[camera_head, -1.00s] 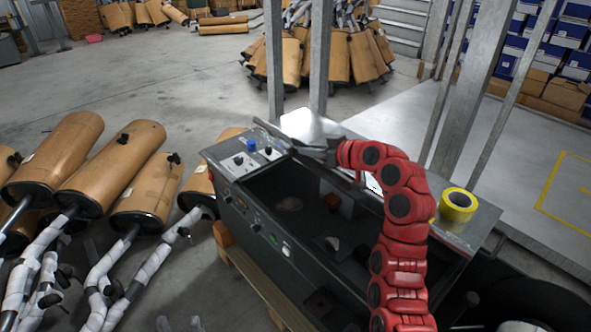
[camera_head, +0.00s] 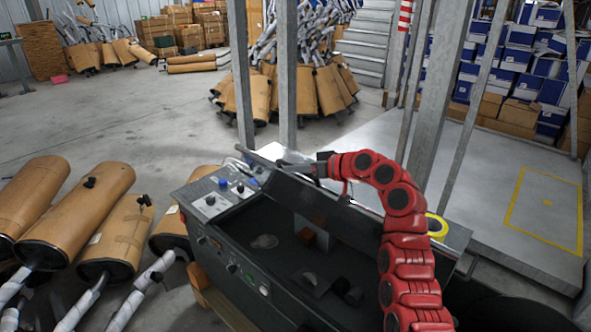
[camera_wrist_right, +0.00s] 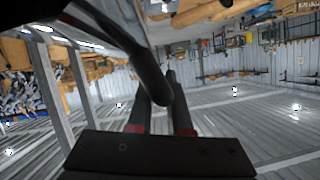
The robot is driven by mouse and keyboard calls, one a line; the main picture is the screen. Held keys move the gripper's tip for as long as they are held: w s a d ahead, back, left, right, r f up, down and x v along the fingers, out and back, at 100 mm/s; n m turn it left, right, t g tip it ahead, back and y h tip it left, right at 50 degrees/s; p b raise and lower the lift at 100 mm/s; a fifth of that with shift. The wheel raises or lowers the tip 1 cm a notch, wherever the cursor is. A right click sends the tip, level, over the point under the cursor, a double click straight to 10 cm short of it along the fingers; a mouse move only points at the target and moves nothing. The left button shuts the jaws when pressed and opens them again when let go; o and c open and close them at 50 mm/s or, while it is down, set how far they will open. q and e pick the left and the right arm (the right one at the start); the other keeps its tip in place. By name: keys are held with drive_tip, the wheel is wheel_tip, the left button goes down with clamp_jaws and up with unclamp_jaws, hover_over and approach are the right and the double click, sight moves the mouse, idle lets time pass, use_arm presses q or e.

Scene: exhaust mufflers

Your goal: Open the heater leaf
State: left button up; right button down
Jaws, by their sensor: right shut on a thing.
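The heater is a dark box (camera_head: 233,264) with an open top. Its leaf (camera_head: 350,222) appears to be the long dark panel along the far side, raised so that the inside shows. My right gripper (camera_head: 288,166) is at the far left part of this panel's upper edge, shut on it. In the right wrist view the two dark fingers (camera_wrist_right: 160,98) lie on either side of a dark rounded bar or edge (camera_wrist_right: 148,70). The exact contact is hard to make out. My left gripper is in neither view.
Metal posts (camera_head: 287,80) stand close behind the box. Tan mufflers (camera_head: 75,215) crowd the left floor.

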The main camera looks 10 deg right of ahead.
drive_tip(key=shift+f, duration=0.1)
drive_tip(key=c, duration=0.8)
unclamp_jaws()
drive_tip(key=shift+d, duration=0.1)
drive_tip(key=shift+c, duration=0.2)
drive_tip(key=v, duration=1.7)
drive_tip(key=shift+s+d, duration=0.1)
drive_tip(key=shift+s, duration=0.05)
